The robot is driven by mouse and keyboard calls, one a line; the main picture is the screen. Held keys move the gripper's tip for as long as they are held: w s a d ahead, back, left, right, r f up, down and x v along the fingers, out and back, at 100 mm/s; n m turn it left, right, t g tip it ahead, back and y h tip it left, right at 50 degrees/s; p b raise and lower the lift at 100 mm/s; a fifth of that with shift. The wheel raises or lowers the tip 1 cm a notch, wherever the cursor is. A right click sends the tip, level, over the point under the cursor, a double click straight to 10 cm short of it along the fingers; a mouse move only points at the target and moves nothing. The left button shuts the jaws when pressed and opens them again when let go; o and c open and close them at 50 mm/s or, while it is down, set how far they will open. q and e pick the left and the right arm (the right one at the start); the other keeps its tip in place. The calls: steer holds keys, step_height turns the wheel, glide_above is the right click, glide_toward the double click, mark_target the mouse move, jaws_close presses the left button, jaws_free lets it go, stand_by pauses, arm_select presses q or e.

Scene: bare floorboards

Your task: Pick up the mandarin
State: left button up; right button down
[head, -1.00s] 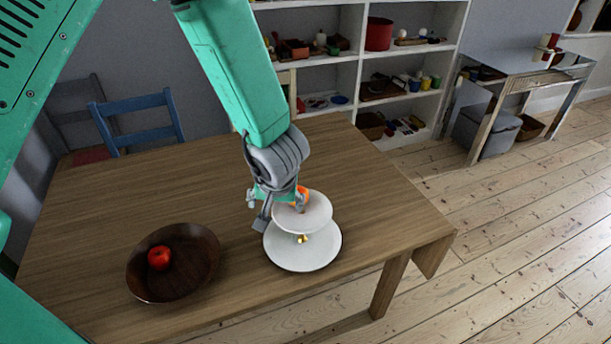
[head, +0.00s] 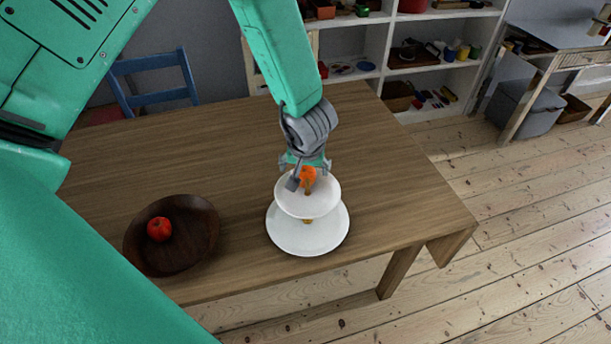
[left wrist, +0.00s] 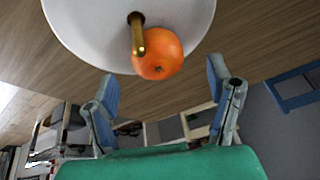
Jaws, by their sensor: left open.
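The orange mandarin (head: 308,174) sits on the upper plate of a white two-tier stand (head: 309,240), beside its brass post. In the left wrist view the mandarin (left wrist: 158,54) lies at the plate's (left wrist: 85,35) edge, next to the brass handle (left wrist: 138,38). My left gripper (head: 305,177) is at the upper plate, close to the mandarin, and partly hides it in the head view. In the left wrist view its two fingers (left wrist: 163,88) are spread apart, with the mandarin beyond and between them, not gripped. My right gripper is not in view.
A dark wooden bowl (head: 205,240) with a red apple (head: 159,229) stands on the wooden table (head: 190,150), left of the stand. A blue chair (head: 152,82) is behind the table. White shelves (head: 375,80) stand at the back. The table's right side is clear.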

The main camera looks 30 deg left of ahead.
mark_target(305, 171)
arm_select(q)
steer(key=x, duration=0.4)
steer(key=shift+d+f, duration=0.2)
steer(key=shift+w+a+f, duration=0.1)
steer(key=shift+w+f, duration=0.05)
steer(key=c, duration=1.3)
